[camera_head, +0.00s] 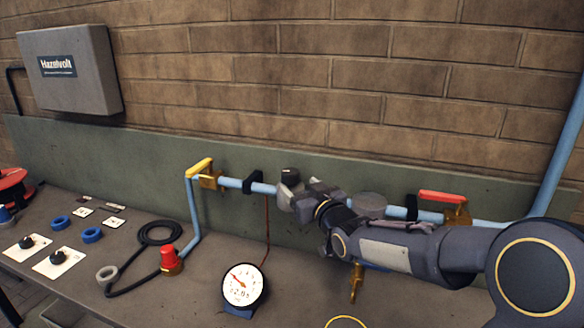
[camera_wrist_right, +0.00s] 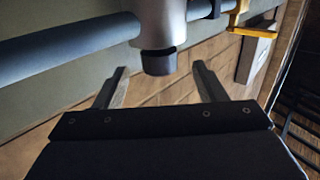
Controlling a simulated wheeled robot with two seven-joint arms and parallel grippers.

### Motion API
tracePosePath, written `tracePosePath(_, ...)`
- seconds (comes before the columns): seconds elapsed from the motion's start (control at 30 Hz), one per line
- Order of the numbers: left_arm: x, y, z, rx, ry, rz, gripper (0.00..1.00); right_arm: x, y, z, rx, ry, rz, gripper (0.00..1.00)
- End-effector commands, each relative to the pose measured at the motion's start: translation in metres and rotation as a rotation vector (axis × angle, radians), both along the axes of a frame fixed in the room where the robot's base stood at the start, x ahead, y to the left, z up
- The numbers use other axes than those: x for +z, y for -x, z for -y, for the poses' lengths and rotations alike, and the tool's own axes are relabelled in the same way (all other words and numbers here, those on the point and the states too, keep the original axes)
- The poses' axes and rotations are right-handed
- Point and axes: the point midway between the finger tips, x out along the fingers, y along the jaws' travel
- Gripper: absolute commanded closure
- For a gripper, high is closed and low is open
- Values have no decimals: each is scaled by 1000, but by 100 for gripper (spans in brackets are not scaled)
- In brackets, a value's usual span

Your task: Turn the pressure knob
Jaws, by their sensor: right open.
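The pressure knob (camera_head: 290,175) is a short dark cap on top of a grey regulator body on the blue pipe. In the right wrist view the black knob (camera_wrist_right: 158,62) sticks out of the pale grey body (camera_wrist_right: 158,22). My right gripper (camera_head: 303,190) is at the regulator and partly hides it in the head view. In the wrist view my right gripper (camera_wrist_right: 160,69) is open, with one finger on each side of the knob and a visible gap on both sides. My left gripper is not in view.
The blue pipe (camera_head: 233,183) runs along the green backboard, with a yellow-handled valve (camera_head: 201,167) left and a red-handled valve (camera_head: 442,197) right. A round gauge (camera_head: 243,285) stands on the bench. A black hose (camera_head: 130,262) and red-capped fitting (camera_head: 170,260) lie left of it.

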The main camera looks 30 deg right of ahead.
Motion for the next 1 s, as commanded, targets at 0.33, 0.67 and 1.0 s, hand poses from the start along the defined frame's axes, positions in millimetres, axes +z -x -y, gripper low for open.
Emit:
tracePosePath(0.33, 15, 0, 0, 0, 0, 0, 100, 6, -42, 4, 7, 8, 28, 35)
tracePosePath(0.67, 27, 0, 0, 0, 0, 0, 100, 5, -80, 7, 5, 8, 28, 35)
tracePosePath(1.0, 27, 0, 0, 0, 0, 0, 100, 4, -82, 7, 4, 8, 28, 41)
